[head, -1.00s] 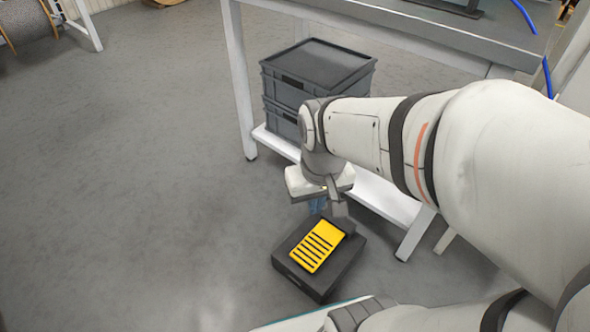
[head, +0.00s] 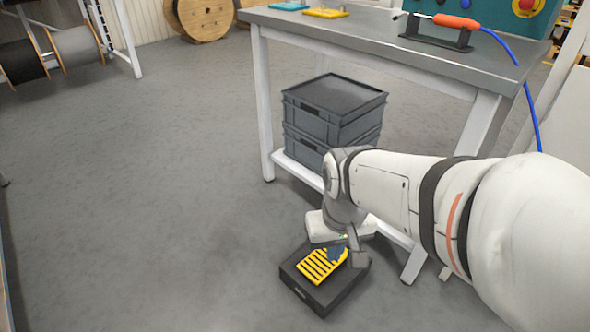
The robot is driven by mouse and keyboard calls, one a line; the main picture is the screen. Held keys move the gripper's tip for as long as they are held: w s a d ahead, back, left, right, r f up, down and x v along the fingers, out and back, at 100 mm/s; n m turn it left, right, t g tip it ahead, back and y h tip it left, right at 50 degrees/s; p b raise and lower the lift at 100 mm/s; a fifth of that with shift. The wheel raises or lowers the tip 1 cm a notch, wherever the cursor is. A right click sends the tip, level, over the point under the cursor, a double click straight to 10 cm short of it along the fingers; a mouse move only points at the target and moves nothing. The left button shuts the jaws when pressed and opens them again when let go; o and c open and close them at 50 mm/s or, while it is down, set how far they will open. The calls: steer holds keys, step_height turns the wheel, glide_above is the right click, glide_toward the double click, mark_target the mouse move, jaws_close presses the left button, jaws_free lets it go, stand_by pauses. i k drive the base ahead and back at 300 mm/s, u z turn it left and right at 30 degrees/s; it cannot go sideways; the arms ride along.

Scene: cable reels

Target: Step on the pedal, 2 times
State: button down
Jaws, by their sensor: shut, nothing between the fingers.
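The pedal (head: 318,268) is a yellow plate with dark stripes on a black base (head: 318,300) on the floor, in the lower middle of the head view. My gripper (head: 342,256) points down over the pedal's back end, with the fingers shut and nothing held. The gripper body hides the back of the pedal. I cannot tell whether the fingertips touch it.
Two stacked grey crates (head: 333,98) stand on the low shelf of the workbench (head: 380,42) behind the pedal. A bench leg (head: 418,258) stands right of it. The floor (head: 150,220) to the left is clear. Cable reels (head: 197,18) are at the back.

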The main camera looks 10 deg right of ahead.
mark_target(316, 267)
steer(key=u, duration=0.15)
steer(key=k, duration=0.1)
steer(key=z, duration=2.95)
steer(key=k, duration=0.65)
steer(key=u, duration=1.65)
steer(key=i, duration=0.5)
steer(key=z, duration=0.1)
